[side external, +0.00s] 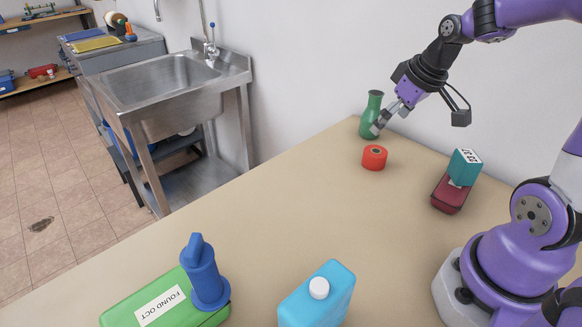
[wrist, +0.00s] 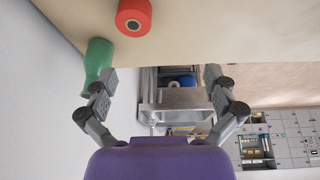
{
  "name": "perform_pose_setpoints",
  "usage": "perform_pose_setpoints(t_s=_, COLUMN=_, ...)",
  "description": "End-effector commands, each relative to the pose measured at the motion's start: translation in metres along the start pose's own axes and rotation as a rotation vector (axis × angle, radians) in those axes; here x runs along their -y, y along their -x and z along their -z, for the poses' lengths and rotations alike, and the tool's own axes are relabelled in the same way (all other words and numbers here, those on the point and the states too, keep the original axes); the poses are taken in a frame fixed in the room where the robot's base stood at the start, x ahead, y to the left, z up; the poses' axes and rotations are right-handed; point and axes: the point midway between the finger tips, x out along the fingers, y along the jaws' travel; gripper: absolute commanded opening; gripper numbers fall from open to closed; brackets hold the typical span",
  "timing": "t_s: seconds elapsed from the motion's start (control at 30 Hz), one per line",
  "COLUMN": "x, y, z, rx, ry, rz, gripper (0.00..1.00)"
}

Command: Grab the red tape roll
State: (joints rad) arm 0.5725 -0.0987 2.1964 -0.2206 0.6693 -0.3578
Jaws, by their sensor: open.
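The red tape roll (side external: 374,158) lies flat on the tan table near its far edge, in front of a green vase (side external: 371,115). In the wrist view the red tape roll (wrist: 134,16) is at the top, left of centre and cut by the frame edge. My gripper (side external: 380,124) is above the table, up beside the vase and behind the roll, apart from the roll. In the wrist view my gripper (wrist: 162,80) has its two fingers spread wide with nothing held between them. The green vase (wrist: 97,62) shows close to the left finger; I cannot tell whether they touch.
A dark red container (side external: 449,196) with a teal box (side external: 464,166) stands right of the roll. The table middle is clear. A steel sink (side external: 165,80) stands beyond.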

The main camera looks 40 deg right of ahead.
Motion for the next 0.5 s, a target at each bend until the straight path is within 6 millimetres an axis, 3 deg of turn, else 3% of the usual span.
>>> perform_pose_setpoints(t_s=0.03, x=-0.017, y=-0.010, z=-0.003, rx=0.010, ry=-0.020, rz=0.003, gripper=1.00)
perform_pose_setpoints(t_s=0.17, x=-0.040, y=-0.025, z=-0.005, rx=0.009, ry=-0.030, rz=0.009, gripper=1.00)
perform_pose_setpoints(t_s=0.5, x=-0.043, y=-0.074, z=-0.006, rx=0.009, ry=-0.029, rz=0.012, gripper=1.00)
